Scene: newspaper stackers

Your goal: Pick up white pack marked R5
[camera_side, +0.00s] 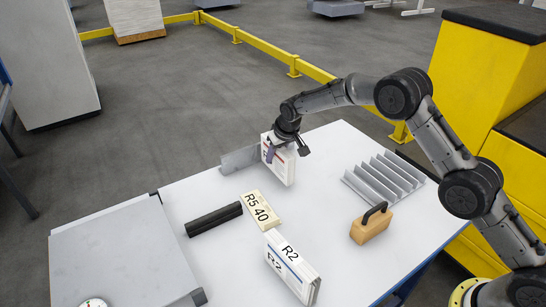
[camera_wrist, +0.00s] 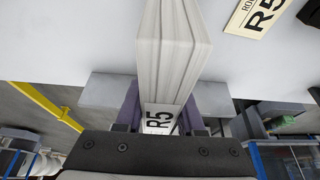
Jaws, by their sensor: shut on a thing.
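The white pack marked R5 (camera_wrist: 172,55) fills the middle of the wrist view, with its R5 label facing the camera between the fingers. In the side view the pack (camera_side: 281,166) stands upright near the far edge of the white table, beside a low grey metal plate (camera_side: 240,159). My gripper (camera_side: 271,150) is over the pack's top with its fingers on both sides. In the wrist view my gripper (camera_wrist: 160,108) is shut on the pack. I cannot tell whether the pack's bottom touches the table.
A wooden block with a black handle (camera_side: 370,227) and a grey slotted rack (camera_side: 385,180) are to the right.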

